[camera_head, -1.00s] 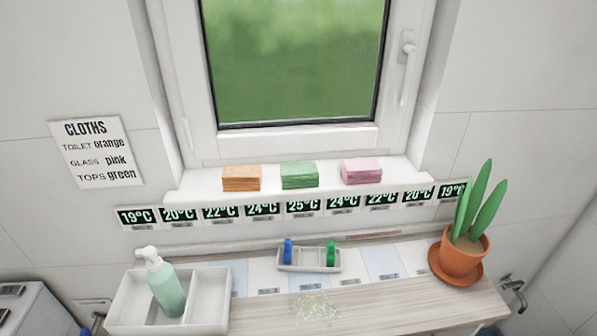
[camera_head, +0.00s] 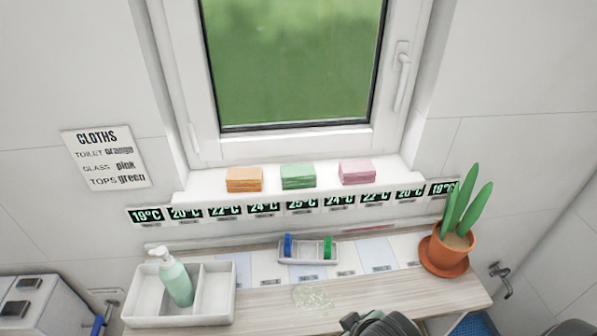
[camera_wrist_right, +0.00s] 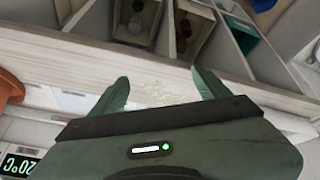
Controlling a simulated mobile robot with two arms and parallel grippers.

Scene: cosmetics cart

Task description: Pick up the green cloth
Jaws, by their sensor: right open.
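The green cloth stack (camera_head: 298,176) lies folded on the white window sill, in the middle of three stacks. An orange stack (camera_head: 244,179) is to its left and a pink stack (camera_head: 357,172) to its right. A wall sign (camera_head: 104,159) pairs tops with green. My right gripper shows in its wrist view (camera_wrist_right: 160,85), open and empty, its two green fingers apart over the wooden counter edge. In the head view part of my right arm (camera_head: 380,324) shows at the bottom, below and well away from the cloths. My left gripper is not in view.
Below the sill is a wooden counter (camera_head: 240,305) with a pale spill (camera_head: 312,296), a small holder (camera_head: 308,251) with blue and green items, a white divided tray (camera_head: 215,292) with a soap pump (camera_head: 174,278), and a potted plant (camera_head: 447,252). The window handle (camera_head: 402,75) juts out at right.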

